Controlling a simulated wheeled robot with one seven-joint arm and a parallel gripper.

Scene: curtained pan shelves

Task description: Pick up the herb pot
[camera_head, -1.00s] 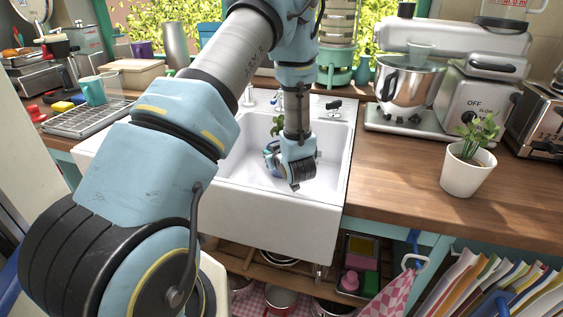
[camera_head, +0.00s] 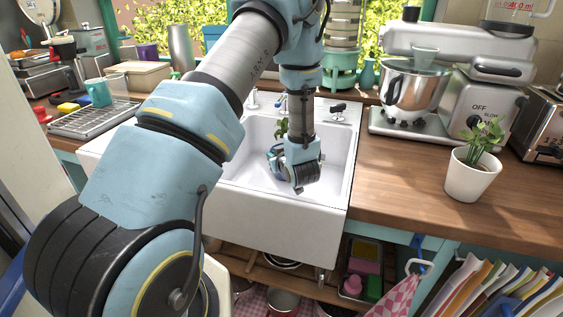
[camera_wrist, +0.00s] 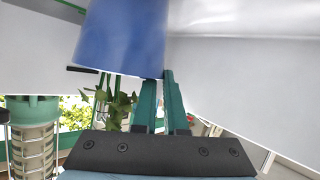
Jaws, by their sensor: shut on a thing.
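My gripper (camera_wrist: 160,85) is low over the white sink (camera_head: 275,220); in the head view my arm hides most of it. In the wrist view, which appears upside down, its two teal fingers are close together at the rim of a blue pot (camera_wrist: 122,38), shut on it. Green leaves (camera_wrist: 115,103) show beside the rim, and leaves (camera_head: 281,128) also show behind my wrist in the head view. Whether the pot touches the sink floor is hidden. Another leafy plant in a white pot (camera_head: 469,178) stands on the counter at right.
The sink walls surround my gripper closely. A faucet (camera_head: 281,101) stands at the sink's back. A stand mixer (camera_head: 435,75) and toaster (camera_head: 545,125) stand on the wooden counter at right. A metal rack (camera_head: 95,118) lies at left. The counter's front right is mostly clear.

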